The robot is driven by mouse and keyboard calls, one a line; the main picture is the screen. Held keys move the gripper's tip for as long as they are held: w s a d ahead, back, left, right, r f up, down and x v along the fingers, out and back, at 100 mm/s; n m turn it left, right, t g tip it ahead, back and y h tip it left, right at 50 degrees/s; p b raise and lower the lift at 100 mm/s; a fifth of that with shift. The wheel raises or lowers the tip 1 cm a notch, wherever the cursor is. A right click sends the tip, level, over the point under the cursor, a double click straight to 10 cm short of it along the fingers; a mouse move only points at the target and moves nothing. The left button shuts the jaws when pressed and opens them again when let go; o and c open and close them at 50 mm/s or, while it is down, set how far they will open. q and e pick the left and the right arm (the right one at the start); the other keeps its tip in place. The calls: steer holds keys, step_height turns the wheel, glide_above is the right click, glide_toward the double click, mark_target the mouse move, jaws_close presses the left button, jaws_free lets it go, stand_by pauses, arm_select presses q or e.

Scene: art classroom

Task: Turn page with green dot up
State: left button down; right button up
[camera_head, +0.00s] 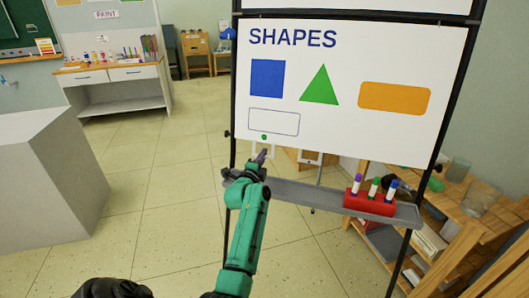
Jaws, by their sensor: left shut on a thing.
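A flip chart page (340,60) hangs on a black-framed easel, with the title SHAPES, a blue square, a green triangle and an orange rounded rectangle. A small green dot (264,137) marks its lower left edge, above a pale tab. The fingers partly hide this tab. The page hangs flat. My right gripper is not in view.
A grey easel tray (325,199) runs below the page, with a red holder (369,203) of several markers on its right part. A wooden shelf (470,220) stands behind at right. A grey block (45,185) stands at left. Open tiled floor lies between.

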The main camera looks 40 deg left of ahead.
arm_select(q)
steer(key=s+d+r+p, duration=0.2)
steer(key=s+p, duration=0.3)
steer(key=s, duration=0.1)
steer(key=shift+s+d+r+p, duration=0.25)
steer(key=shift+s+r+p, duration=0.05)
steer(key=shift+s+p, duration=0.1)
steer(key=s+d+r+p, duration=0.2)
steer(key=s+r+p, duration=0.3)
steer(key=s+p, duration=0.2)
steer(key=shift+s+d+p, duration=0.3)
steer(key=shift+d+p, duration=0.1)
steer(key=shift+p, duration=0.4)
